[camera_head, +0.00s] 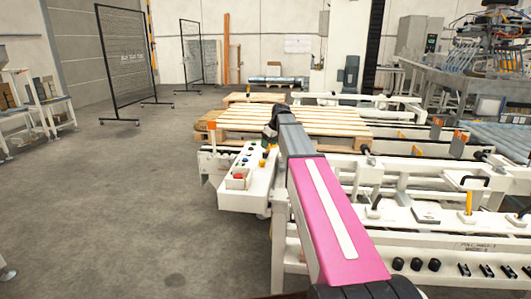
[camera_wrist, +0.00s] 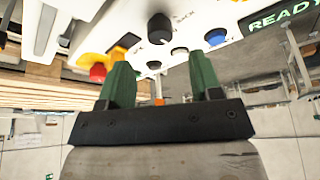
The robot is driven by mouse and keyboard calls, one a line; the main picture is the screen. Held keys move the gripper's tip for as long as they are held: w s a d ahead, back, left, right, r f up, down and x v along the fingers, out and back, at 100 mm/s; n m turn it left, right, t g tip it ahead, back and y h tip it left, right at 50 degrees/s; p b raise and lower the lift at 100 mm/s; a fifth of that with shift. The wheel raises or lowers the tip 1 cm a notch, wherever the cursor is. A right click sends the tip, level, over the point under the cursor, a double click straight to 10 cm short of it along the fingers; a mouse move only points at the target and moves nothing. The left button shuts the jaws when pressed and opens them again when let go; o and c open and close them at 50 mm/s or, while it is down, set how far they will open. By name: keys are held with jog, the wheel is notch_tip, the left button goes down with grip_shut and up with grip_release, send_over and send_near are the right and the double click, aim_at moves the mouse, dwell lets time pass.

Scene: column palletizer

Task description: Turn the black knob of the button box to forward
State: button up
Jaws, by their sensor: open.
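The white button box (camera_head: 236,195) stands left of my arm in the head view, at the side of the conveyor. In the wrist view its white panel (camera_wrist: 245,12) fills the top. The black knob (camera_wrist: 159,27) sits on that panel beside lettering that seems to read BACK. My gripper (camera_wrist: 160,62) is open, its two green fingers apart and pointing toward the panel. The knob shows above the gap between the fingertips, and nothing is held. Whether the fingers touch the panel I cannot tell. In the head view the black knob cannot be made out.
A red button (camera_wrist: 97,72) on yellow lies near the left finger. A blue button (camera_wrist: 215,37) and a small pale button (camera_wrist: 180,51) are on the right. A smaller black control (camera_wrist: 154,65) shows between the fingers. Wooden pallets (camera_head: 300,118) lie behind; the floor left is clear.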

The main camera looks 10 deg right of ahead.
aim_at(266, 153)
jog(key=x, duration=0.6)
jog(key=c, duration=0.9)
